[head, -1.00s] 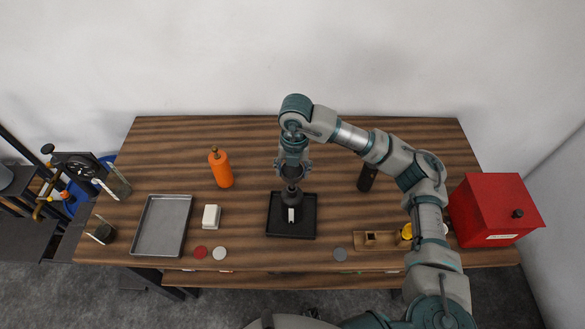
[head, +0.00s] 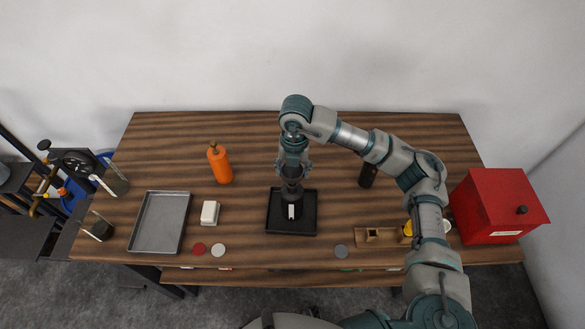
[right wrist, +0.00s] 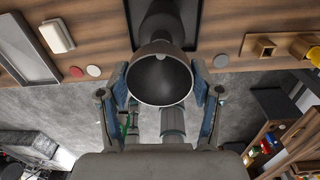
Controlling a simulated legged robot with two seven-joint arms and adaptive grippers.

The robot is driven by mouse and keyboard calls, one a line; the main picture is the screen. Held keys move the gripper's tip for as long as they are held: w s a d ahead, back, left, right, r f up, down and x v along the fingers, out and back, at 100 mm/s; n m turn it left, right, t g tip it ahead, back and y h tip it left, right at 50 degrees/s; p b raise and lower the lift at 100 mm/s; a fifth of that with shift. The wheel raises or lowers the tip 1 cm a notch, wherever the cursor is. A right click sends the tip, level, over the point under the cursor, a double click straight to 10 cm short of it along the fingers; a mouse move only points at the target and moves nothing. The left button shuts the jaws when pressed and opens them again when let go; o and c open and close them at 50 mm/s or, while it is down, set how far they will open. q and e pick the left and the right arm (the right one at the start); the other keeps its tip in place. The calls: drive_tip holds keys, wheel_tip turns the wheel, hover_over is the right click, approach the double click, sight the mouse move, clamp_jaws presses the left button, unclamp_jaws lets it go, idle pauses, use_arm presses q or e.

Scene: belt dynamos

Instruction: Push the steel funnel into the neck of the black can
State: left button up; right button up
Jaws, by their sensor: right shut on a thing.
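The black can (head: 284,210) stands upright on a black square tray (head: 306,229) in the middle of the table; it has a white label. My right gripper (head: 292,176) is directly above the can, pointing down. It is shut on the steel funnel (right wrist: 160,77), whose wide dark mouth faces the right wrist camera between the two fingers. In that view the black can (right wrist: 160,20) shows just beyond the funnel. The funnel's spout and the can's neck are hidden, so I cannot tell how deep the spout sits. My left gripper is not in view.
An orange bottle (head: 220,165), a white block (head: 210,212) and a grey metal tray (head: 159,222) stand left of the can. A dark bottle (head: 368,175), a wooden holder (head: 378,237) and a red box (head: 496,206) are to the right. Flat discs lie near the front edge.

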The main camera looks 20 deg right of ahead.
drive_tip(key=shift+f+b, duration=0.35)
drive_tip(key=shift+f, duration=0.15)
drive_tip(key=o, duration=1.2)
drive_tip(key=shift+o, duration=0.2)
wheel_tip(320, 180, up, 12)
drive_tip(key=shift+d, duration=0.2)
drive_tip(key=shift+f, duration=0.15)
